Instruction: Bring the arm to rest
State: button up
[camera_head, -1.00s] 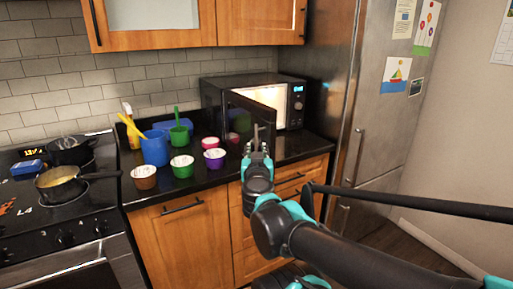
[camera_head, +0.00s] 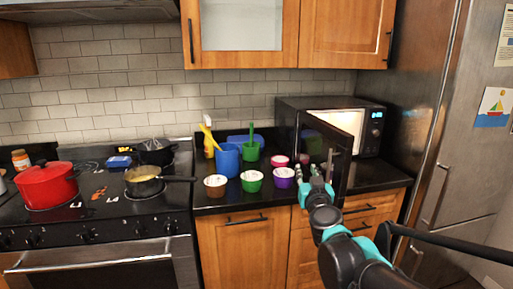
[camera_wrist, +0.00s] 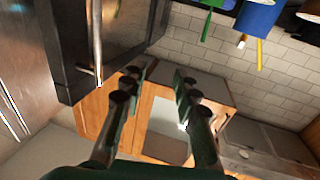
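My gripper (camera_head: 315,170) is in front of the open microwave door, near the right end of the counter in the head view. In the wrist view its two fingers (camera_wrist: 160,82) stand apart with nothing between them. My arm reaches in from the lower right of the head view. The black microwave (camera_head: 366,120) stands on the counter with its inside lit. Its door (camera_head: 341,150) is swung out, and I cannot tell whether my gripper touches it. The door handle (camera_wrist: 95,45) shows at upper left in the wrist view.
A purple bowl (camera_head: 284,178), a green bowl (camera_head: 251,182), a brown bowl (camera_head: 215,188) and a blue cup (camera_head: 228,160) stand left of my gripper. A red pot (camera_head: 47,187) and a pan (camera_head: 143,184) are on the stove. The fridge (camera_head: 430,150) is at right.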

jog(key=s+a+f+n+g+y, duration=0.1)
jog(key=a+f+n+g+y, duration=0.1)
jog(key=a+f+g+y, duration=0.3)
jog(key=s+a+f+n+g+y, duration=0.15)
jog(key=a+f, duration=0.25)
jog(key=f, duration=0.4)
jog(key=s+d+f+m+g+h, duration=0.3)
jog(key=s+d+f+g+h, duration=0.2)
jog(key=f, duration=0.8)
jog(key=s+d+g, duration=0.3)
jog(key=s+d, duration=0.1)
jog(key=shift+s+d+f, duration=0.3)
jog(key=shift+f, duration=0.1)
